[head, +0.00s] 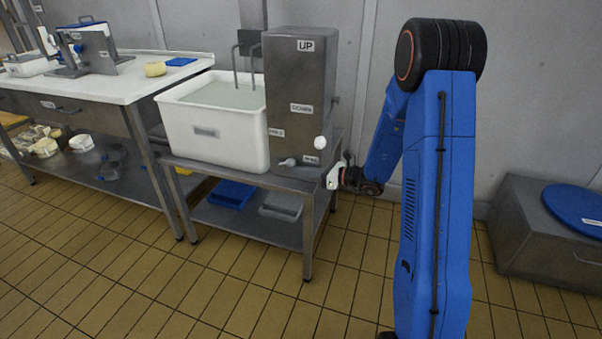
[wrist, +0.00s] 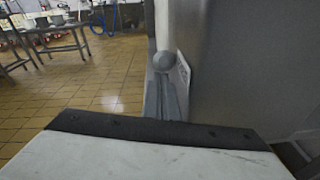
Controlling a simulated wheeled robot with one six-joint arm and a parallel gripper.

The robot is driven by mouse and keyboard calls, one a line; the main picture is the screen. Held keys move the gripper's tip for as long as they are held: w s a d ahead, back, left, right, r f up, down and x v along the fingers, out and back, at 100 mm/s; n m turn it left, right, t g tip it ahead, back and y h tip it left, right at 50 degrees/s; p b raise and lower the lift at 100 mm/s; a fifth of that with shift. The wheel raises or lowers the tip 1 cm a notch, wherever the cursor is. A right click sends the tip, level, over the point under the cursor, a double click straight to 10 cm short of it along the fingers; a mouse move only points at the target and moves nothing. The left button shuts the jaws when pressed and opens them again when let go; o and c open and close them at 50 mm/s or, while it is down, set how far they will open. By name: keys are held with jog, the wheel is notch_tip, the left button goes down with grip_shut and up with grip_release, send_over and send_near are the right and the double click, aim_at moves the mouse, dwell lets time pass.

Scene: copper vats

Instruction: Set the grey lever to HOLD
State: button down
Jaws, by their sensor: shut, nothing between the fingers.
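A grey steel cabinet (head: 295,80) stands on the low steel table. A small grey lever (head: 289,162) shows low on its front, pointing left, near a small label (head: 311,159) too small to read surely. In the wrist view a grey lever with a ball end (wrist: 165,62) stands up beside a pale plate (wrist: 183,72), beyond my fingers. My gripper (head: 333,177) is shut and empty, beside the cabinet's lower right corner. I cannot tell whether it touches the lever. The wrist view shows my gripper's broad pale body with a dark edge (wrist: 155,133).
A white ball knob (head: 320,143) sits on the cabinet's right front. A white tub of liquid (head: 212,125) stands to its left. The steel table (head: 245,180) holds blue and grey trays below. A steel chest (head: 545,235) is far right. The tiled floor in front is clear.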

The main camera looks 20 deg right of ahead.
aim_at(293, 160)
jog(key=shift+r+g+h, duration=0.3)
jog(key=shift+r, duration=0.15)
jog(key=shift+w+a+r+g+h, duration=0.1)
jog(key=shift+r+g+h, duration=0.4)
jog(key=shift+r+h, duration=0.25)
jog(key=shift+w+a+r, duration=0.1)
jog(key=shift+a+r, duration=0.1)
jog(key=shift+r, duration=0.35)
jog(key=shift+w+a+r, duration=0.1)
jog(key=shift+a+r, duration=0.05)
jog(key=shift+r, duration=0.4)
